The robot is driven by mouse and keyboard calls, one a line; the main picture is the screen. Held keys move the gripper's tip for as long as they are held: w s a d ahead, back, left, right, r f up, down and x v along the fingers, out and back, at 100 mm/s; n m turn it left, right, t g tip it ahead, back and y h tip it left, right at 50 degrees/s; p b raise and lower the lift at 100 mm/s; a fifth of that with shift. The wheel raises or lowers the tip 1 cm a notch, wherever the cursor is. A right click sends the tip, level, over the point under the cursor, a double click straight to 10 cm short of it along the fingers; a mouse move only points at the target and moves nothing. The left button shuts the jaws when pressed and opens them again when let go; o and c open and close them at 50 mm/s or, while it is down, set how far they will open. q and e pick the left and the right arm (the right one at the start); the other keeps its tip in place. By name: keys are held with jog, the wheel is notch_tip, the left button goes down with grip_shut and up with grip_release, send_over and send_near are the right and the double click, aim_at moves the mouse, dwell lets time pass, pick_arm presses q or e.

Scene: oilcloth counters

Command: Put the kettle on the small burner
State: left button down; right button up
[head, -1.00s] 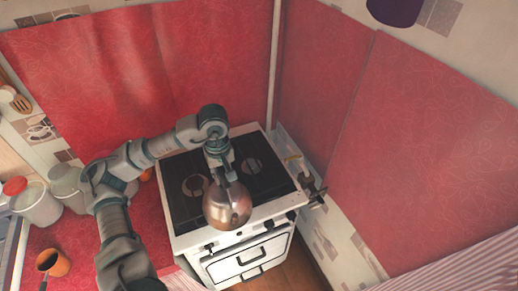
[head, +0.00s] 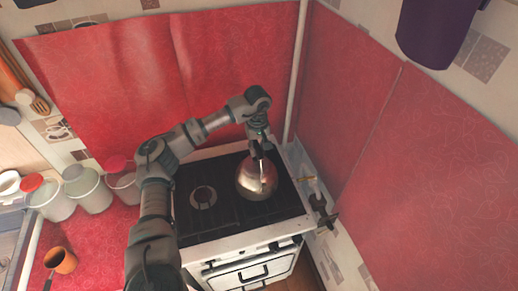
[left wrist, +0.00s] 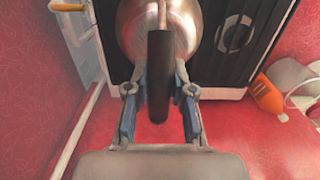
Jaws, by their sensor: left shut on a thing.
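The kettle (head: 256,180) is a round, shiny copper-steel pot with a dark handle. It is over the right part of the black stove top (head: 228,216) in the head view; I cannot tell if it touches. My left gripper (head: 260,148) is above it, shut on its handle. In the left wrist view the fingers (left wrist: 160,82) flank the black handle, with the kettle body (left wrist: 160,28) beyond. A round burner (head: 203,197) shows left of the kettle, and also in the left wrist view (left wrist: 236,32). The kettle hides what lies under it. My right gripper is out of view.
Red-covered walls stand behind and right of the stove. Dark items and an orange-handled tool (head: 308,178) are at its right side. A purple container (head: 434,30) hangs upper right.

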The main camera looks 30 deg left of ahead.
pick_arm(q)
jog(key=shift+w+a+r, duration=0.1)
jog(key=shift+w+a, duration=0.2)
jog(key=shift+w, duration=0.45)
jog(key=shift+w+f+p, duration=0.1)
jog(key=shift+f+p, duration=0.6)
jog(key=shift+f, duration=1.1)
jog(key=c, duration=1)
grip_release()
notch_tip(320, 180, up, 12)
jog(key=shift+d+b, duration=0.1)
jog(key=shift+b, duration=0.95)
